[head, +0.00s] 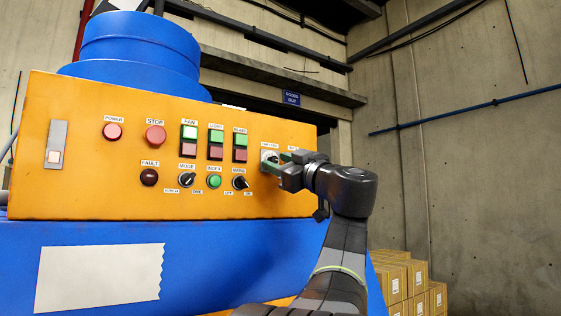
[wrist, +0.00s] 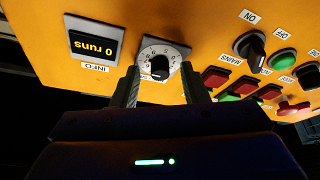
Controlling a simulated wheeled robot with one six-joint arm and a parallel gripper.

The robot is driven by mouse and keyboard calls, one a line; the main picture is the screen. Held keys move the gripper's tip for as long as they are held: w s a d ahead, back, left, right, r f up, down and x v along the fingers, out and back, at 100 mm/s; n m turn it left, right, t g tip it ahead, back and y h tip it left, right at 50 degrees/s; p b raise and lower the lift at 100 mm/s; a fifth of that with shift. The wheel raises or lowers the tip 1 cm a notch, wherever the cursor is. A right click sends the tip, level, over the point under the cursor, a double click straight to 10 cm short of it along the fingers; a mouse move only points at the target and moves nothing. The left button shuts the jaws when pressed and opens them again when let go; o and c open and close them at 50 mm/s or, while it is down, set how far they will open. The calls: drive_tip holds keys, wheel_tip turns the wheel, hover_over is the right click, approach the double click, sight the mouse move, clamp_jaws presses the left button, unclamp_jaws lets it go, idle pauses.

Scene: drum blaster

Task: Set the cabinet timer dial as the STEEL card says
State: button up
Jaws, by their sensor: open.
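The timer dial (wrist: 160,64) is a round black knob with a white mark, on a pale numbered plate in the wrist view, which shows the panel upside down. In the head view the dial plate (head: 268,155) is partly hidden by my gripper (head: 276,168). My gripper (wrist: 162,80) is open, with one finger on each side of the dial; I cannot tell whether either finger touches the panel. The knob is not gripped. No card reading STEEL is legible; a pale sheet (head: 98,278) on the blue front shows no readable text.
The orange panel (head: 100,195) carries lit and unlit buttons, a MODE switch (head: 187,180) and a MAINS switch (head: 240,183). A small display (wrist: 92,44) reading "0 runs" is beside the dial. Cardboard boxes (head: 405,275) stand at the lower right.

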clamp_jaws()
drive_tip(key=shift+r+n, duration=0.1)
drive_tip(key=shift+n, duration=0.2)
